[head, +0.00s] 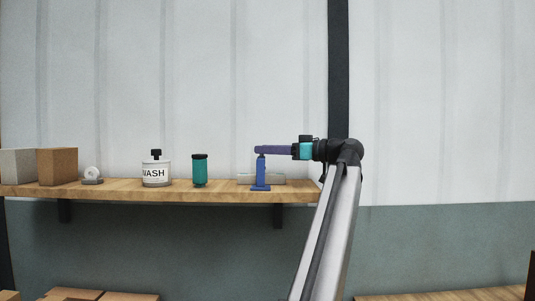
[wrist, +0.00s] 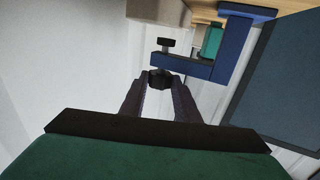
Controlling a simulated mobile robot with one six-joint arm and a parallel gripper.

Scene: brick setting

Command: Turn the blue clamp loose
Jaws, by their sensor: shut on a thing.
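The blue clamp (head: 261,174) stands upright near the right end of the wooden shelf in the head view. In the wrist view the blue clamp (wrist: 232,50) shows as a C-shaped frame with a dark screw end (wrist: 166,43) on one side of its arm and a dark knob (wrist: 160,76) on the other. My gripper (head: 259,150) reaches in from the right at the clamp's top. In the wrist view my gripper (wrist: 158,86) has its two fingers on either side of the knob, shut on it. The fingers hide part of the clamp's top in the head view.
On the shelf (head: 215,193), a teal bottle (head: 200,171), a white WASH bottle (head: 156,173), a small grey item (head: 92,176) and boxes (head: 57,167) stand left of the clamp. A pale block (head: 244,179) lies behind it. The wall is close behind.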

